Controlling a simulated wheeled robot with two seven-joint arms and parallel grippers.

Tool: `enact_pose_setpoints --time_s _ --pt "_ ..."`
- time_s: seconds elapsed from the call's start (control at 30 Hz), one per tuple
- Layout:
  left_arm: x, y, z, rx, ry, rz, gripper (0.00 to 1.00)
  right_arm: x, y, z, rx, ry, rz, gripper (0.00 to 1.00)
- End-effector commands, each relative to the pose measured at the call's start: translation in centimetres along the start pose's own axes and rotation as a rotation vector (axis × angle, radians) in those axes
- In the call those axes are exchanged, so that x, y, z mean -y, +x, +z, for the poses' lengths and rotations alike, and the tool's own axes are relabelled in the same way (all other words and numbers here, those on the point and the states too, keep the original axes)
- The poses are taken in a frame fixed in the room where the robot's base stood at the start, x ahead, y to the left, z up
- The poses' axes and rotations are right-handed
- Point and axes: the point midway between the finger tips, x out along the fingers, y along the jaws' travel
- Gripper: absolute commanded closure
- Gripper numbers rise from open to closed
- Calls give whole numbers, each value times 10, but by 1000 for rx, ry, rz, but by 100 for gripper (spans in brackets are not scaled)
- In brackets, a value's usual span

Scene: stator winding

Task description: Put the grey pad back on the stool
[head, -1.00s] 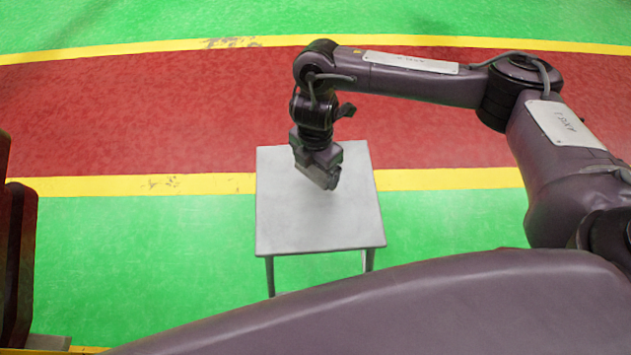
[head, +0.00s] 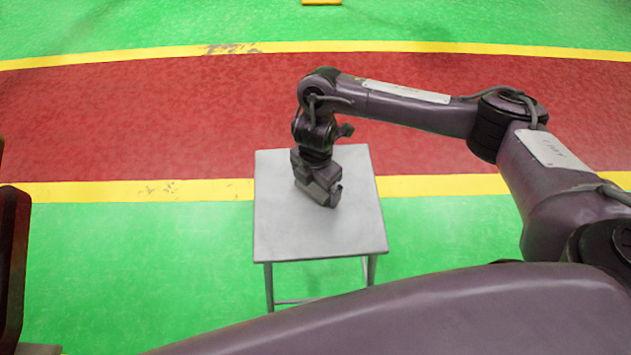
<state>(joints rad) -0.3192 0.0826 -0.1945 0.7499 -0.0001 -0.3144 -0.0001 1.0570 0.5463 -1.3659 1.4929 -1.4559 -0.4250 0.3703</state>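The stool (head: 290,232) stands in the middle of the head view, with a flat, square, light grey top and thin grey legs. My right gripper (head: 333,200) points down over the middle of the stool top, close to its surface. Its fingers are small and dark here, and I cannot tell whether they are open or shut or touch the top. I cannot make out the grey pad as a thing separate from the stool top or the gripper. My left gripper is not in view.
The stool stands on a green floor (head: 130,260), its far edge by a yellow line (head: 120,191). Beyond lies a red lane (head: 150,120) with another yellow line behind it. The floor left of the stool is clear.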

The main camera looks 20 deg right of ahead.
Motion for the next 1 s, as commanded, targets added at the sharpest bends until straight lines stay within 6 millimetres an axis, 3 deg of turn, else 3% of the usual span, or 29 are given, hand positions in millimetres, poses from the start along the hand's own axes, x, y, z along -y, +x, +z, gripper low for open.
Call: enact_pose_setpoints --time_s 0.33,0.5,0.8,1.0 --pt "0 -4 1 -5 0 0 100 -1 -10 0 2 0 3 0" --pt "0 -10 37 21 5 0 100 -1 -41 1 3 -1 5 0" --pt "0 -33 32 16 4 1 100 -1 -102 1 3 -1 4 0" --pt "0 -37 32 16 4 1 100 0 -121 0 0 0 2 0"
